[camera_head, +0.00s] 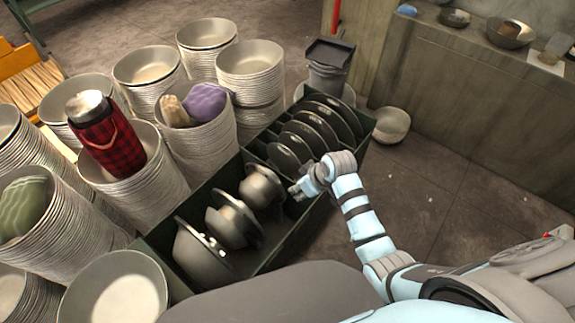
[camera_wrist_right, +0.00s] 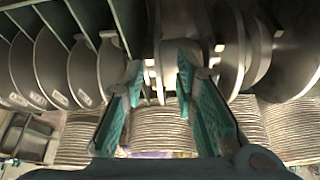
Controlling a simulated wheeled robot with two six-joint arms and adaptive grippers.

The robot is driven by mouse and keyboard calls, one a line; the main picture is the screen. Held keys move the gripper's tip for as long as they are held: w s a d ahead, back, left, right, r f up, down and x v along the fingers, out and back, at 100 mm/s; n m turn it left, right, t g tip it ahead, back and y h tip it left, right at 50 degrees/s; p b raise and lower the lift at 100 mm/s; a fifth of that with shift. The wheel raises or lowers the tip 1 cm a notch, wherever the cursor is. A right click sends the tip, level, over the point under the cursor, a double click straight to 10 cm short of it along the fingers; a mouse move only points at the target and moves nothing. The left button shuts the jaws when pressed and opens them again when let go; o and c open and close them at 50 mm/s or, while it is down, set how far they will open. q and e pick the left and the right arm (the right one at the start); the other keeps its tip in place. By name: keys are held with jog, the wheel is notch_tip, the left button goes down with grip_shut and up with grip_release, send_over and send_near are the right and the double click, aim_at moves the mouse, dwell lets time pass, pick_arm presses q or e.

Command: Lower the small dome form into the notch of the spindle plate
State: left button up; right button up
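The small dome form (camera_head: 262,187) is a grey metal dome at the end of a row of three in a dark green crate (camera_head: 272,262). My right gripper (camera_head: 298,191) is just right of it. In the right wrist view, my right gripper's teal fingers (camera_wrist_right: 158,80) stand apart. A pale grey piece (camera_wrist_right: 169,58), perhaps part of the small dome form, shows between and beyond their tips; I cannot tell whether they touch it. I cannot make out a spindle plate or its notch in either view. My left gripper is not in view.
A middle dome form (camera_head: 233,218) and a large one (camera_head: 200,255) share the crate. Dark discs (camera_head: 310,131) stand in slots at its far end. Tall bowl stacks (camera_head: 192,140) crowd the left. The floor (camera_head: 440,190) to the right is mostly clear.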

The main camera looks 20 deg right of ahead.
jog(key=n+y, duration=0.1)
send_near(273, 177)
jog(key=b+x, duration=0.3)
jog(key=b, duration=0.1)
jog(key=b+x, duration=0.3)
jog(key=b, duration=0.2)
jog(key=shift+s+d+f, duration=0.1)
jog(key=shift+s+f, duration=0.05)
jog(key=shift+s, duration=0.05)
jog(key=shift+w+f+b, duration=0.2)
jog(key=shift+f+b, duration=0.05)
jog(key=shift+b, duration=0.1)
jog(key=shift+r, duration=0.15)
jog(key=shift+p, duration=0.4)
jog(key=shift+b+x, duration=1.4)
jog(key=shift+b, duration=0.1)
jog(key=shift+c, duration=0.2)
